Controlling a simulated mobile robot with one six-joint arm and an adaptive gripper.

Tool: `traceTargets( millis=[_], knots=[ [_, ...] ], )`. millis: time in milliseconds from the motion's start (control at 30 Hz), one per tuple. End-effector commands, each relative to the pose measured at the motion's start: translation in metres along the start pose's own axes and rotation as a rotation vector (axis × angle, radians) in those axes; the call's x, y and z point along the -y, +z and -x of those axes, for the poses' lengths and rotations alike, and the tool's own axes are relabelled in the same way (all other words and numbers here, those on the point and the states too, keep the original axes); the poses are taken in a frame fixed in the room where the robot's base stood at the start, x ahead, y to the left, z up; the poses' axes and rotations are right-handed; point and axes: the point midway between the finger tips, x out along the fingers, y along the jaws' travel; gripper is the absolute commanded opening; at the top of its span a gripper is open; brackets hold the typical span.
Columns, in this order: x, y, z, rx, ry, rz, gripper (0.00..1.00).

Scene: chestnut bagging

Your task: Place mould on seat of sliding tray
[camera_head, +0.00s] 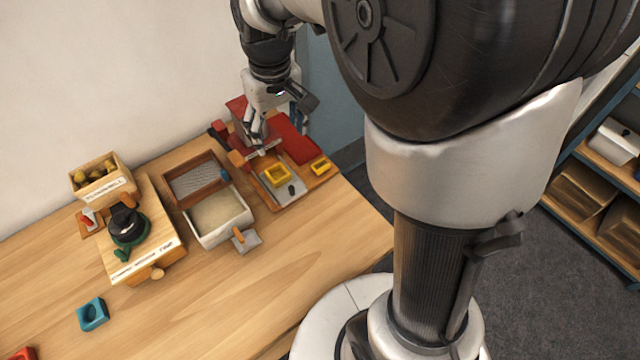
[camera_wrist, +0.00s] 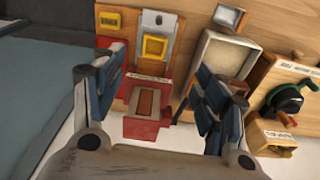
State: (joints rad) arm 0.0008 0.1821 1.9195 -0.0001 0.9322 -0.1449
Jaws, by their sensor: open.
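A yellow square mould (camera_head: 278,174) with a hollow lies on the grey plate of the sliding tray (camera_head: 297,181), in front of the red press. It shows in the wrist view as a yellow frame (camera_wrist: 155,47) on the plate. A smaller yellow piece (camera_head: 320,165) sits to the right of the tray. A teal mould (camera_head: 92,313) with a round hollow lies alone at the table's front left. My gripper (camera_head: 258,138) is open and empty above the red press (camera_wrist: 145,118), behind the yellow mould. Whether the mould is fully seated cannot be told.
Left of the tray stand a mesh-bottomed wooden frame (camera_head: 198,178) and a pale box (camera_head: 222,238) of sand-like material. Further left are a wooden board (camera_head: 160,228) with a dark green-handled tool and a chestnut box (camera_head: 103,190). The table's front middle is clear.

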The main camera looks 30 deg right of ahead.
Motion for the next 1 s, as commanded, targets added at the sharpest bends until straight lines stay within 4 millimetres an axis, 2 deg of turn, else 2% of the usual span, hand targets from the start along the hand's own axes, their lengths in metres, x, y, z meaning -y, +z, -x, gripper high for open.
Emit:
traceTargets(
  millis=[33, 200, 333, 500, 600, 700, 1000],
  knots=[
    [0.002, 0.016, 0.02, -0.031, 0.005, -0.01, 0.66],
    [0.01, 0.074, 0.062, -0.111, 0.014, -0.051, 0.66],
    [0.017, 0.119, 0.08, -0.174, 0.019, -0.082, 0.66],
    [0.024, 0.172, 0.087, -0.247, 0.023, -0.118, 0.66],
    [0.027, 0.192, 0.085, -0.276, 0.024, -0.132, 0.66],
    [0.029, 0.203, 0.082, -0.293, 0.024, -0.141, 0.66],
    [0.03, 0.208, 0.081, -0.299, 0.023, -0.146, 0.66]
  ],
)
